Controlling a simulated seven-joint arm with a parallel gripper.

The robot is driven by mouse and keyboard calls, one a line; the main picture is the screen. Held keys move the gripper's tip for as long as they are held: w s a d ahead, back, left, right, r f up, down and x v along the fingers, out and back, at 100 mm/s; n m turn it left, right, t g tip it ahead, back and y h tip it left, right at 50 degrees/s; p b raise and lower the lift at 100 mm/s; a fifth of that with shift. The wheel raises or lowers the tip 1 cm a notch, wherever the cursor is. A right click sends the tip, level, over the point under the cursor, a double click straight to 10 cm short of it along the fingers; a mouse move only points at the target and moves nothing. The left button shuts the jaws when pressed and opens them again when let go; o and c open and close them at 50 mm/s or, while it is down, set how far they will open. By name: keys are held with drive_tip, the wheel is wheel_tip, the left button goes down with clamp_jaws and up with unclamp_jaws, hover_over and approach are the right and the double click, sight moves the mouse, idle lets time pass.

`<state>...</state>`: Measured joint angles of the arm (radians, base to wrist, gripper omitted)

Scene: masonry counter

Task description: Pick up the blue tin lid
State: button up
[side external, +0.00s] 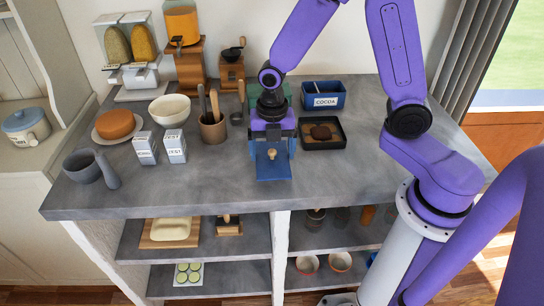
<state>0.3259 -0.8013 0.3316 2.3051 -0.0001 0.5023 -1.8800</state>
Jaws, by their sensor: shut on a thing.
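The blue tin lid (274,172) shows as a blue panel with a small pale wooden knob near the front middle of the grey counter. My gripper (272,151) points down at it from behind and above, shut on it around the knob area. The gripper body and fingers hide part of the lid. I cannot tell whether the lid is clear of the counter. A blue tin marked COCOA (323,95) stands behind and to the right, apart from my gripper.
A dark tray (342,134) with a brown item lies just right of my gripper. A utensil crock (213,130), two small cartons (174,146), a white bowl (169,108) and a grey mortar (82,166) stand left. The counter's front strip is clear.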

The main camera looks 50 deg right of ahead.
drive_tip(key=s+d+r, duration=0.3)
drive_tip(key=s+r, duration=0.7)
drive_tip(key=s, duration=0.3)
drive_tip(key=w+d+r+m, duration=0.1)
drive_tip(key=w+d+m, duration=0.35)
drive_tip(key=w, duration=0.25)
drive_tip(key=w+d+r+m, duration=0.1)
drive_tip(key=w+d+m, duration=0.35)
drive_tip(key=w, duration=0.35)
drive_tip(key=w+d+f+m, duration=0.15)
drive_tip(key=d+m, duration=0.25)
drive_tip(key=d, duration=0.7)
drive_tip(key=w+d+f+m, duration=0.1)
drive_tip(key=w+d+m, duration=0.3)
drive_tip(key=d, duration=0.7)
drive_tip(key=shift+m, duration=0.4)
drive_tip(key=shift+s+a+f, duration=0.1)
drive_tip(key=shift+s+f, duration=0.15)
drive_tip(key=shift+f, duration=1.2)
drive_tip(key=shift+s+f, duration=0.2)
drive_tip(key=shift+f, duration=1.2)
drive_tip(key=shift+f, duration=0.15)
